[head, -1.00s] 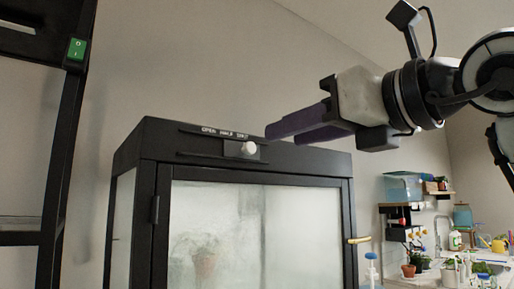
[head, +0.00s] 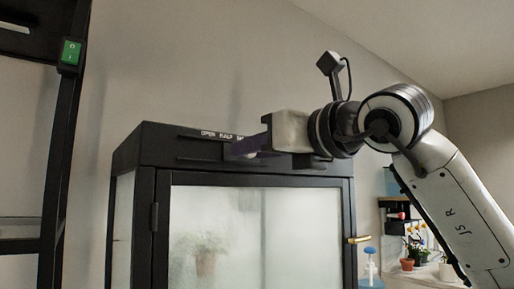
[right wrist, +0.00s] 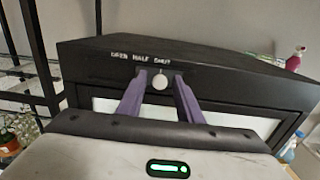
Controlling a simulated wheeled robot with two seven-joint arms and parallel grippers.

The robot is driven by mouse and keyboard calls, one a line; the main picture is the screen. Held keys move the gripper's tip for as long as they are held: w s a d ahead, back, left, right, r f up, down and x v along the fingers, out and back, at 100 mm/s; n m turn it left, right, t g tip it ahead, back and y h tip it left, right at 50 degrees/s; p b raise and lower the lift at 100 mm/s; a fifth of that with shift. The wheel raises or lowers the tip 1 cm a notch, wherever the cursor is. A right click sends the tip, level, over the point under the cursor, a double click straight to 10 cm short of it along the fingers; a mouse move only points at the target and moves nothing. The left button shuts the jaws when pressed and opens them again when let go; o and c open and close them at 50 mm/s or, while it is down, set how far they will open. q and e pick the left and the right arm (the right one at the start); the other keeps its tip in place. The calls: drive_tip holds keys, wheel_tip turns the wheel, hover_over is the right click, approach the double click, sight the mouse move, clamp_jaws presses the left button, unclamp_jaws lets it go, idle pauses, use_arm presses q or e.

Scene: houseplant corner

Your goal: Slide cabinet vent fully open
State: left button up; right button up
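The black-framed cabinet (head: 250,180) with frosted glass stands in the middle of the head view. Its vent slot (head: 200,159) runs along the top front, under the labels OPEN, HALF and SHUT. In the right wrist view the vent's round white knob (right wrist: 160,82) sits under SHUT, at the right end of the labels. My right gripper (right wrist: 160,76) is open, with one purple finger on each side of the knob; I cannot tell whether either touches it. My left gripper is not in view.
A black rack with a green switch (head: 70,52) stands at the left. A brass door handle (head: 358,240) sticks out at the cabinet's right edge. Potted plants and bottles stand on a counter at the lower right. The wall above the cabinet is bare.

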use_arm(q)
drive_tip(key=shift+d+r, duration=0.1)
use_arm(e)
clamp_jaws()
